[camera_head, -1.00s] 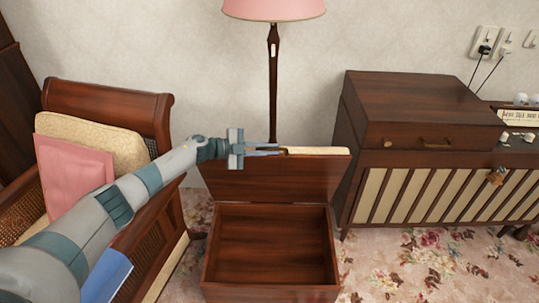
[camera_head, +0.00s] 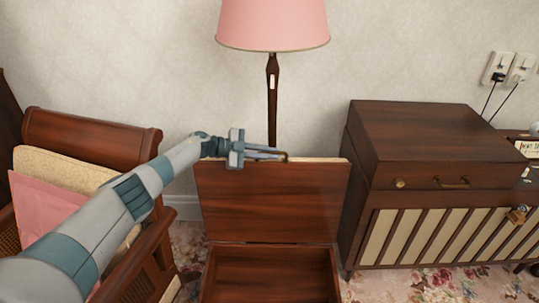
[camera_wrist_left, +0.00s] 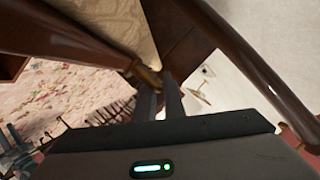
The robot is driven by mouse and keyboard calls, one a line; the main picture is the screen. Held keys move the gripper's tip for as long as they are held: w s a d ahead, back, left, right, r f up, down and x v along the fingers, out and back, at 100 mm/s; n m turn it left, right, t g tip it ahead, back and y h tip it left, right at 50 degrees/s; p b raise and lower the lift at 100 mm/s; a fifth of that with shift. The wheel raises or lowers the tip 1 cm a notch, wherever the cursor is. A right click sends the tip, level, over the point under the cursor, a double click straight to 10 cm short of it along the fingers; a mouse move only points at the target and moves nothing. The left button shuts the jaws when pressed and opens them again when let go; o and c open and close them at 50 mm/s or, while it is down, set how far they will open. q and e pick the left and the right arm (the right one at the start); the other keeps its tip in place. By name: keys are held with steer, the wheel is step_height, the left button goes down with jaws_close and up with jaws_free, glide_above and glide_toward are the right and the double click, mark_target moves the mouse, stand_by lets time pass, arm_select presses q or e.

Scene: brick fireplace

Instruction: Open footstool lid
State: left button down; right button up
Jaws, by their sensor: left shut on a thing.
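The footstool is a dark wooden box (camera_head: 272,272) with an empty-looking interior in the head view; its front is cut off by the picture's bottom edge. Its lid (camera_head: 272,205) stands raised at the back, close to upright, with the wooden underside facing me. A strip of the pale cushion (camera_head: 315,160) shows along the lid's top edge. My left gripper (camera_head: 285,155) is at that top edge, with its fingers closed on the lid. In the left wrist view the fingers (camera_wrist_left: 160,103) meet near a dark wooden edge.
A wooden armchair (camera_head: 90,140) with a pink cushion (camera_head: 45,215) stands at the left. A dark cabinet (camera_head: 420,145) stands close at the right. A pink-shaded floor lamp (camera_head: 272,25) stands behind the lid against the wall.

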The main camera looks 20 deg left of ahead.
arm_select(q)
steer(key=c, duration=2.1)
jaws_free()
steer(key=v, duration=0.7)
steer(key=shift+s+a+r, duration=0.1)
steer(key=shift+a+r, duration=0.05)
steer(key=shift+a, duration=0.05)
arm_select(e)
steer(key=shift+f, duration=0.3)
arm_select(q)
steer(key=shift+s, duration=0.1)
arm_select(e)
steer(key=shift+s, duration=0.1)
